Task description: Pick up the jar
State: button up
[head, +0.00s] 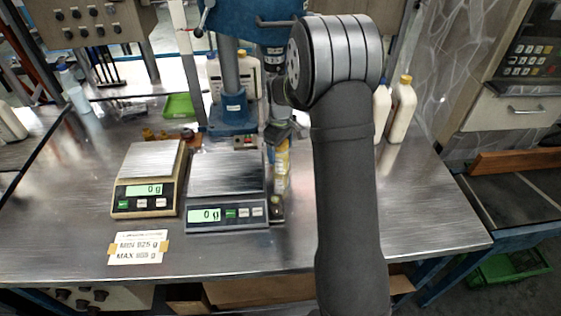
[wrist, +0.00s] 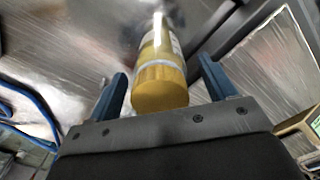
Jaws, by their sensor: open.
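The jar (wrist: 160,75) has a yellow-gold lid and a pale label, and it stands between my gripper's two blue fingers in the wrist view. In the head view the jar (head: 282,170) is a narrow yellow shape on the steel table, just right of the dark scale and partly hidden. My gripper (wrist: 165,85) is open, with a finger on each side of the jar and a visible gap to each. In the head view my gripper (head: 281,130) is above the jar, partly hidden by my arm.
Two scales, a tan one (head: 148,180) and a dark one (head: 228,190), both read 0 g. A blue press stand (head: 232,115) is behind them. White bottles (head: 402,108) stand at the back right. A paper note (head: 138,247) lies in front. The table's right side is clear.

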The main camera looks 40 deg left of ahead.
jog(key=shift+f, duration=0.55)
jog(key=c, duration=1.5)
jog(key=shift+o, duration=0.2)
jog(key=shift+r, duration=0.1)
